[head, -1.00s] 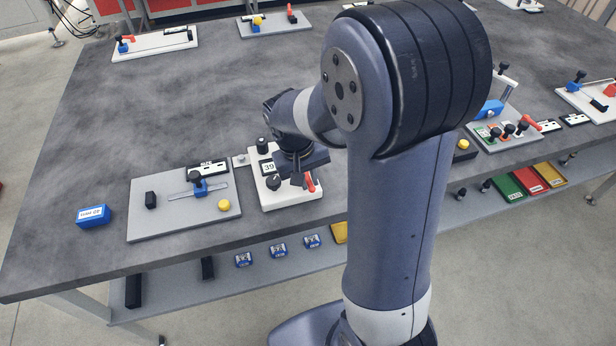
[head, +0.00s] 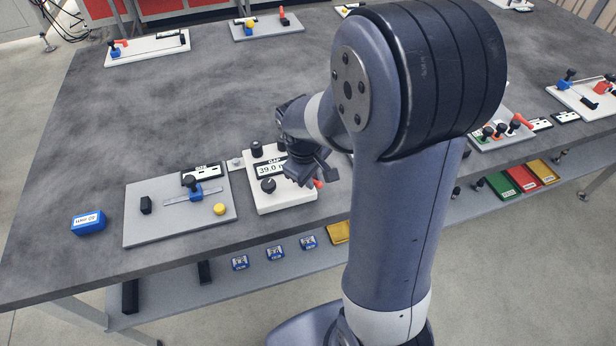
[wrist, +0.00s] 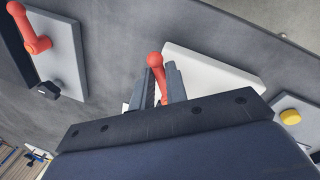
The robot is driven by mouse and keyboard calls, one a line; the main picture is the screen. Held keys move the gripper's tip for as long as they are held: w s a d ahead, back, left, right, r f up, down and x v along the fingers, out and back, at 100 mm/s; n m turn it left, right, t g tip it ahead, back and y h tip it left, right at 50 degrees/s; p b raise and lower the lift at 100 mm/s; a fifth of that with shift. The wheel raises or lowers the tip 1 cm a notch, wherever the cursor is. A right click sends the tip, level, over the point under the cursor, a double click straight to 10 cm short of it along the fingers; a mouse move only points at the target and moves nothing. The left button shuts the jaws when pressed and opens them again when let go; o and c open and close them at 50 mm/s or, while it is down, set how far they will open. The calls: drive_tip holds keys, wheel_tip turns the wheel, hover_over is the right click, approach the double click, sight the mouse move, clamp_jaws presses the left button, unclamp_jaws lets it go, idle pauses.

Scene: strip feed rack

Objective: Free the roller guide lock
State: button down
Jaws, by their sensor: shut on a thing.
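A white panel (head: 285,205) near the table's front edge carries a display reading about 39.0, dark knobs and a red lever (head: 319,184) at its right side. My gripper (head: 312,181) is at that lever and hides most of it in the head view. In the wrist view the red lever (wrist: 156,62) stands between my two grey fingers (wrist: 161,82), its round tip showing past them. The fingers are shut on it. The white panel (wrist: 210,68) lies just right of the fingers there. No label naming the roller guide lock is readable.
A grey board (head: 150,222) with a blue slider (head: 195,190) and yellow button (head: 220,209) is left of the panel. A blue box (head: 88,222) stands farther left. Another red lever (wrist: 30,30) on a pale board shows in the wrist view. The table's middle is clear.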

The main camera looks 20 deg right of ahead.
drive_tip(key=n, duration=0.1)
drive_tip(key=d+n, duration=0.1)
drive_tip(key=n, duration=0.1)
drive_tip(key=w+n+p, duration=0.1)
drive_tip(key=shift+w+d+r+t+y, duration=0.1)
drive_tip(key=shift+d+t+y, duration=0.15)
drive_tip(key=shift+t+y, duration=0.05)
drive_tip(key=shift+w+d+n+y, duration=0.15)
drive_tip(key=shift+w+n, duration=0.15)
drive_tip(key=shift+n, duration=0.6)
drive_tip(key=shift+w+d+n+y, duration=0.1)
drive_tip(key=shift+w+n, duration=0.15)
drive_tip(key=shift+n, duration=0.65)
drive_tip(key=shift+w+d+n+y, duration=0.15)
drive_tip(key=shift+w+n, duration=0.15)
drive_tip(key=shift+n, duration=0.6)
drive_tip(key=c, duration=1.4)
unclamp_jaws()
wheel_tip(320, 180, up, 10)
drive_tip(key=s, duration=0.2)
drive_tip(key=shift+a+r, duration=0.15)
drive_tip(key=shift+r, duration=0.1)
drive_tip(key=shift+f, duration=0.1)
